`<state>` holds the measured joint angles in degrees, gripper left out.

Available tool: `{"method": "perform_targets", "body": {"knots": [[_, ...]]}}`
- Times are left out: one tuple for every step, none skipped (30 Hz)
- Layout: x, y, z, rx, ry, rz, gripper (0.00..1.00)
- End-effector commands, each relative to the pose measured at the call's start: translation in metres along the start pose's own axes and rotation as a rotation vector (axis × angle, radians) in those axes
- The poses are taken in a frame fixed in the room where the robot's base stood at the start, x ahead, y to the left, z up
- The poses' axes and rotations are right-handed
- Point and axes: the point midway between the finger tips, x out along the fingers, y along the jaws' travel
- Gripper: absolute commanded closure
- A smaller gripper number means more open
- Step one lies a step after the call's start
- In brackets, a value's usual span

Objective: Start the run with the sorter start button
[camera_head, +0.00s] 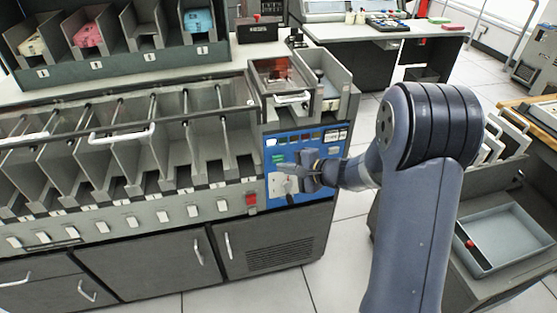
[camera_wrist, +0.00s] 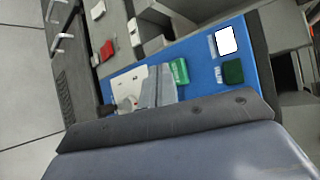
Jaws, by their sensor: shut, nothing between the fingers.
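The sorter's blue control panel (camera_head: 305,140) is at the right end of the card sorter. A bright green button (camera_head: 278,158) sits on its left part; it also shows in the wrist view (camera_wrist: 180,72), just beside my fingers. A dark green button (camera_wrist: 232,72) is farther right on the panel in the wrist view. I cannot read labels on either. My gripper (camera_head: 300,178) is shut and empty, in front of the panel's lower part. In the wrist view my gripper (camera_wrist: 157,86) covers part of a pale plate (camera_wrist: 128,82) with a dark knob. I cannot tell whether the fingertips touch the panel.
A red button (camera_head: 251,199) is on the sorter's front edge left of the panel, with several white keys along that edge. The card bins (camera_head: 125,160) stand open to the left. A grey tray (camera_head: 510,238) is at the right, behind my arm.

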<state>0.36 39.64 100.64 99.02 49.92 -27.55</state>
Motion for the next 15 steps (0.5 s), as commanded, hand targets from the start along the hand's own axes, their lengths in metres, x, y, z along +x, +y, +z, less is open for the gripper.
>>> {"method": "perform_targets", "body": {"knots": [[0.0001,0.0000,-0.0001,0.000,0.000,0.000,1.00],[0.0004,0.0000,-0.0003,0.000,0.000,0.000,1.00],[0.0010,0.0000,-0.0007,0.000,0.000,0.000,1.00],[0.0016,-0.0002,-0.0011,0.000,0.000,0.000,1.00],[0.0023,-0.0004,-0.0016,0.000,0.000,0.000,1.00],[0.0034,-0.0010,-0.0023,0.000,0.000,-0.001,1.00],[0.0043,-0.0016,-0.0030,-0.001,0.000,-0.001,1.00],[0.0050,-0.0023,-0.0035,-0.001,0.000,-0.001,1.00],[0.0058,-0.0032,-0.0041,-0.001,0.000,-0.001,1.00],[0.0061,-0.0037,-0.0043,-0.001,0.000,-0.001,1.00],[0.0062,-0.0041,-0.0044,0.000,0.000,-0.001,1.00],[0.0061,-0.0044,-0.0043,0.000,0.000,0.000,1.00],[0.0060,-0.0046,-0.0042,0.000,0.000,0.000,1.00],[0.0059,-0.0047,-0.0041,0.000,0.000,0.000,1.00],[0.0059,-0.0046,-0.0041,0.000,0.000,0.000,1.00]]}}
